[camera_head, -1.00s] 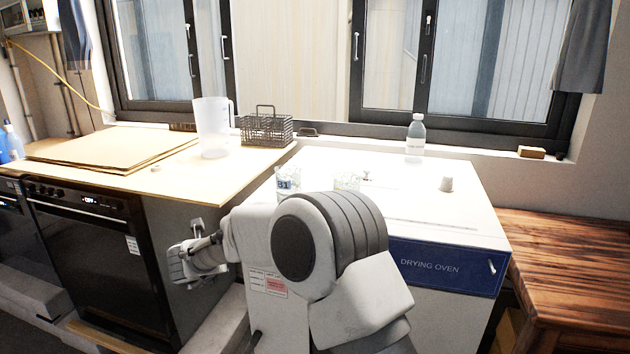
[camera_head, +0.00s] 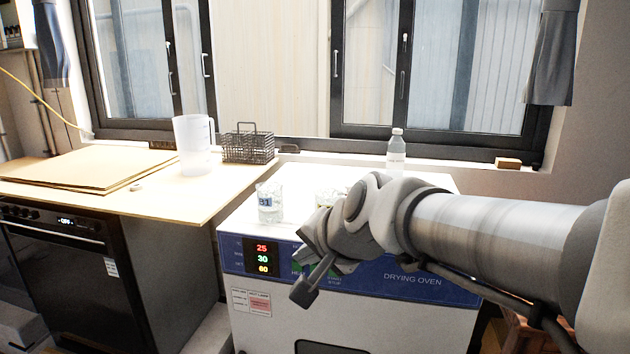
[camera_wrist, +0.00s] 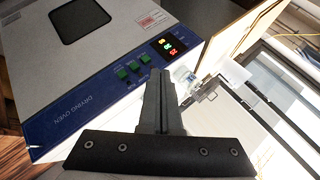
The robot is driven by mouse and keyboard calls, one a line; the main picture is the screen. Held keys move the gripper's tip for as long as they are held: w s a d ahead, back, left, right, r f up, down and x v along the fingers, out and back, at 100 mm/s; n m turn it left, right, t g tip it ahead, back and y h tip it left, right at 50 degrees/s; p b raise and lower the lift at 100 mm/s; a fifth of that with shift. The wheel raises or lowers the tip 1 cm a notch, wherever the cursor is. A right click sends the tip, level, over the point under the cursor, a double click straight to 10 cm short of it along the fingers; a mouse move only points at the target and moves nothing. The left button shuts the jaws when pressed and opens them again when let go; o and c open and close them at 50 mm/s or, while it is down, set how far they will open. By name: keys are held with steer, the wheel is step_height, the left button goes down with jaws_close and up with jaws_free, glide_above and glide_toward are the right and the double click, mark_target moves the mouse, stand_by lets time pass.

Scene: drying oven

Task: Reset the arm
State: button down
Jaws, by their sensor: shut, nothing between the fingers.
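My arm reaches in from the right edge of the head view, across the front of the drying oven (camera_head: 440,297). My gripper (camera_head: 305,292) is in front of the oven's blue control panel, partly covering its buttons. In the wrist view my gripper (camera_wrist: 160,75) is shut, with its fingers together and nothing held. The same view shows the oven's blue panel (camera_wrist: 85,118), with green buttons and a lit display. The gripper appears apart from the panel, but the exact gap cannot be told.
A beaker marked B1 (camera_head: 269,203) stands on the oven top, with another glass item partly hidden behind my arm. A clear bottle (camera_head: 396,154) stands at the back. A jug (camera_head: 194,145) and wire basket (camera_head: 248,146) stand on the left counter (camera_head: 150,200). A window is behind.

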steer(key=s+d+f+n+g+h+p, duration=0.1)
steer(key=s+d+f+n+g+h, duration=0.15)
steer(key=s+d, duration=0.6)
steer(key=s+d+f+n+g+h, duration=0.1)
steer(key=s+d+f+n+h, duration=0.2)
steer(key=s+d, duration=0.5)
step_height(320, 180, up, 17)
steer(key=a+n+p, duration=0.1)
steer(key=p, duration=1.6)
steer(key=shift+s+r+y, duration=0.2)
steer(key=shift+s+y, duration=0.1)
steer(key=shift+y, duration=0.15)
